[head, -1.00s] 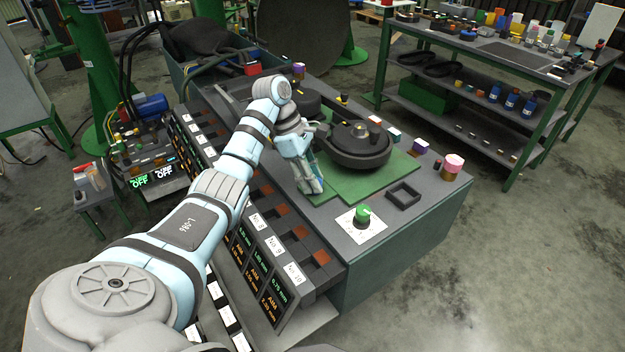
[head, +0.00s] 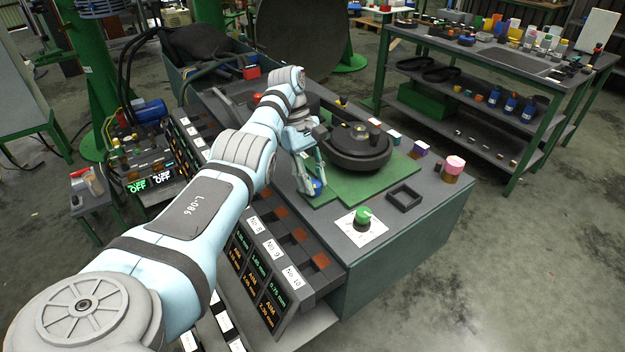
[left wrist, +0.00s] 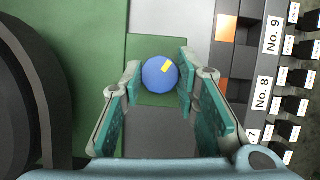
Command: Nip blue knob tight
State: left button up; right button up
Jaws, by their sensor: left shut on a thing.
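The blue knob (left wrist: 160,74) with a yellow mark sits between the fingertips of my left gripper (left wrist: 160,80) in the left wrist view. The teal pads meet it on both sides and are shut on it. In the head view the blue knob (head: 317,187) shows partly at the tips of my left gripper (head: 313,188), at the left edge of the green plate (head: 345,188). My right gripper is not in either view.
A round dark disc unit (head: 355,150) stands right beside the gripper. A green knob (head: 364,216) on a white dial plate and a black square frame (head: 404,197) lie to the right. A row of labelled slots (head: 290,235) runs along the bench's near side.

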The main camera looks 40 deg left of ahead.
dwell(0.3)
pick_arm(q)
jog(key=o, duration=1.1)
jog(key=shift+d, duration=0.1)
jog(key=shift+o, duration=0.2)
